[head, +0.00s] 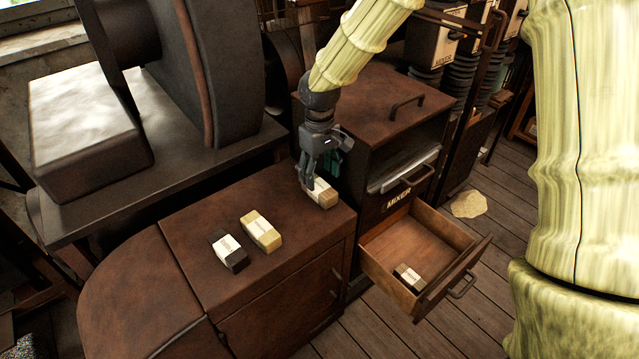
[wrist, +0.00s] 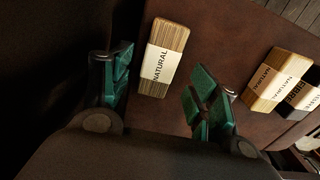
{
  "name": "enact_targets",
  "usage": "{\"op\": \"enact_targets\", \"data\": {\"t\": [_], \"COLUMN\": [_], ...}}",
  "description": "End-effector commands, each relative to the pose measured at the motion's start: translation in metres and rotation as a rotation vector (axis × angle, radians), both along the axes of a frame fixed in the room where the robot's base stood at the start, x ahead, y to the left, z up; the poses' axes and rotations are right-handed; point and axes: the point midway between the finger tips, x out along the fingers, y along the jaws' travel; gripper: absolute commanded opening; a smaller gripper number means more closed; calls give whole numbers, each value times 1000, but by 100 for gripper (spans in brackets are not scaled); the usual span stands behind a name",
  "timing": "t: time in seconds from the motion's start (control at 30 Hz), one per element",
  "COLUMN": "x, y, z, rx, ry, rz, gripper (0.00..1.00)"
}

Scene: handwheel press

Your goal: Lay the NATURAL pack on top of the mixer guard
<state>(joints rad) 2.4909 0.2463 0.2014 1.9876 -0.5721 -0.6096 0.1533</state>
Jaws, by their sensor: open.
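A pale wooden-striped pack with a white NATURAL label (wrist: 163,60) lies on a brown cabinet top; in the head view this pack (head: 323,194) is near the back right corner. My gripper (head: 314,178) is just above it, pointing down. In the wrist view my open gripper (wrist: 158,95) has its green finger pads either side of the pack's near end, with gaps. The box labelled MIXER (head: 375,108), seemingly the mixer guard, stands right of the gripper, with a flat brown top and a handle. Its top is bare otherwise.
A second pale pack (head: 260,231) and a dark pack (head: 231,252) lie on the cabinet top (head: 190,240). An open drawer (head: 425,245) below the MIXER box holds another pack (head: 410,277). A large dark machine (head: 225,75) stands at the left.

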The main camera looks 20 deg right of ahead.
Motion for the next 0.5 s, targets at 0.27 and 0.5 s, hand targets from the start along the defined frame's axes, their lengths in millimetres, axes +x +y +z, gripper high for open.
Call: {"op": "enact_targets", "data": {"t": [0.27,0.5], "x": [1,0], "y": [0,0], "z": [42,65], "rx": [1,0], "ry": [-3,-1], "rz": [1,1], "gripper": [60,60]}}
